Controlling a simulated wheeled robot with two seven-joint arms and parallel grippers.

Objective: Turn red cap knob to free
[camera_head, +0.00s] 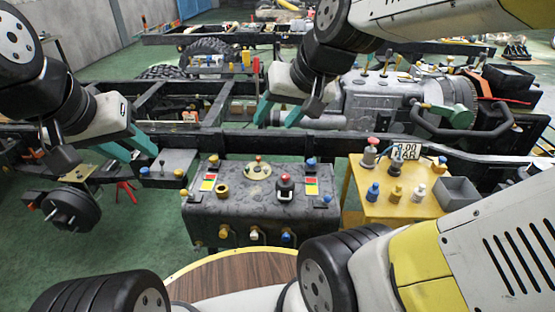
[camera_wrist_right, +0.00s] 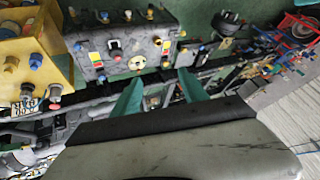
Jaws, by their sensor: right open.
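A dark grey box (camera_head: 235,215) with several knobs stands in the middle of the head view. On its top right is a black knob with a red and white top (camera_head: 285,187), also in the right wrist view (camera_wrist_right: 115,47). I cannot tell which one the task means. My right gripper (camera_head: 279,112) is open and empty, above and behind the box, apart from the knobs; its fingers also show in the wrist view (camera_wrist_right: 161,86). My left gripper (camera_head: 126,150) is open and empty, left of the box.
A black chassis rail (camera_head: 235,140) runs behind the box. A metal engine (camera_head: 380,105) sits behind it. Green floor (camera_head: 130,235) lies open at the left.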

